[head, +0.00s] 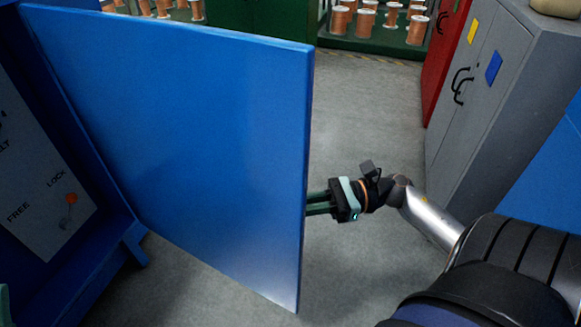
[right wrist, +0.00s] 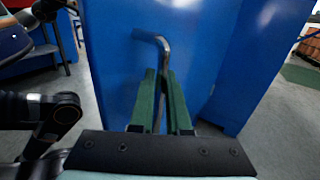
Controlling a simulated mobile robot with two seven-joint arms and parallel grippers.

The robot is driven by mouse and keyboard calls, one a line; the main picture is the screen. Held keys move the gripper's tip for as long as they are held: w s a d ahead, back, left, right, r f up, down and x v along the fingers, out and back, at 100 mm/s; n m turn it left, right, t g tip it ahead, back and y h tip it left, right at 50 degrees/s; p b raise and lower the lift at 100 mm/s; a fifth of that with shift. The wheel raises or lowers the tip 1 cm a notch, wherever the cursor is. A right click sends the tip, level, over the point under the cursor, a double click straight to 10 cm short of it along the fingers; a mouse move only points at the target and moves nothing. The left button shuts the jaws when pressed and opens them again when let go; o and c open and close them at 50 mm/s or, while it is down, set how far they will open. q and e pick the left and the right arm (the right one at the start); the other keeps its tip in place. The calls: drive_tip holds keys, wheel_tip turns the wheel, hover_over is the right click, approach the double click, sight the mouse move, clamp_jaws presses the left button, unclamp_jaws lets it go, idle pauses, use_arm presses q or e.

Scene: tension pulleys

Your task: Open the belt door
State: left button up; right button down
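The blue belt door (head: 180,130) stands swung out from the blue machine frame (head: 75,280) on the left of the head view. My right gripper (head: 308,203) reaches the door's free edge from the right, and its fingertips are hidden behind the door. In the right wrist view, the bent metal door handle (right wrist: 150,37) runs down between the green fingers of my right gripper (right wrist: 161,75), which are closed on it. The door face also fills the middle of that view (right wrist: 115,65).
Inside the machine, a pale panel (head: 35,185) carries "FREE" and "LOCK" labels and a small orange-tipped lever (head: 70,205). A grey cabinet (head: 475,95) stands at the right. Copper spools (head: 365,20) stand at the back. Grey floor (head: 365,130) lies clear between door and cabinet.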

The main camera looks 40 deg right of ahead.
drive_tip(key=c, duration=0.9)
unclamp_jaws()
drive_tip(key=shift+d, duration=0.15)
drive_tip(key=p+v, duration=0.1)
drive_tip(key=v, duration=1.1)
drive_tip(key=shift+s+d+p, duration=0.1)
drive_tip(key=shift+s+p, duration=0.1)
drive_tip(key=shift+p, duration=0.1)
